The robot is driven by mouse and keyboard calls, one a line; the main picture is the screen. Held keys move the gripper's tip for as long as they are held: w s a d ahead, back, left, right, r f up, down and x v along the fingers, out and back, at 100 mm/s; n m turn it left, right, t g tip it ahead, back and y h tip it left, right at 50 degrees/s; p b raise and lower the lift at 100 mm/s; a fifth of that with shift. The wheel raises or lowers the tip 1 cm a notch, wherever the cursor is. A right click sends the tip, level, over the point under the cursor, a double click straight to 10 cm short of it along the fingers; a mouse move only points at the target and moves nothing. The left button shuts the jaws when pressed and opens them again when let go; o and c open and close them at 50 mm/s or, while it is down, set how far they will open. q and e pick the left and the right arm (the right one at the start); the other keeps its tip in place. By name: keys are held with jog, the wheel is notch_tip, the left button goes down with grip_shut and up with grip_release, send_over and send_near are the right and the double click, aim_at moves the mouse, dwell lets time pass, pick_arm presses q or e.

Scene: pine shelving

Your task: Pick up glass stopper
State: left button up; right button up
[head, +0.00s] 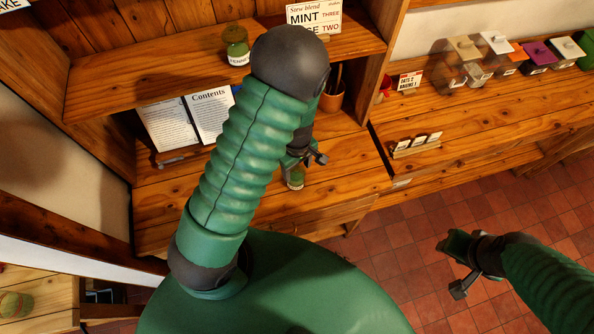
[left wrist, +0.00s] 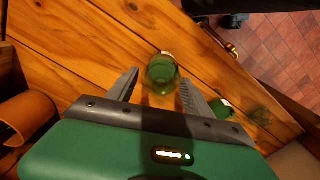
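A rounded green glass piece (left wrist: 160,74), seen from above, shows between the fingers of my left gripper (left wrist: 160,79) in the left wrist view. It looks like the stopper on a small jar, but I cannot tell where stopper and jar divide. In the head view the small green jar (head: 295,180) stands on the wooden counter just below my left gripper (head: 304,160). The left gripper is open, with a gap on both sides of the glass. My right gripper (head: 455,267) is open and empty over the tiled floor.
Another green glass item (left wrist: 221,108) is close by the right finger. A labelled green jar (head: 236,45) stands on the upper shelf (head: 150,80). An open book (head: 190,120) and a brown pot (head: 332,100) stand behind. Several lidded boxes (head: 497,50) line the right shelf.

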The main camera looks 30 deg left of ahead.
pick_arm(q)
jog(key=shift+a, duration=0.15)
jog(key=c, duration=0.5)
jog(key=shift+a, duration=0.1)
jog(key=c, duration=0.4)
jog(key=shift+s, duration=0.1)
jog(key=shift+r, duration=0.15)
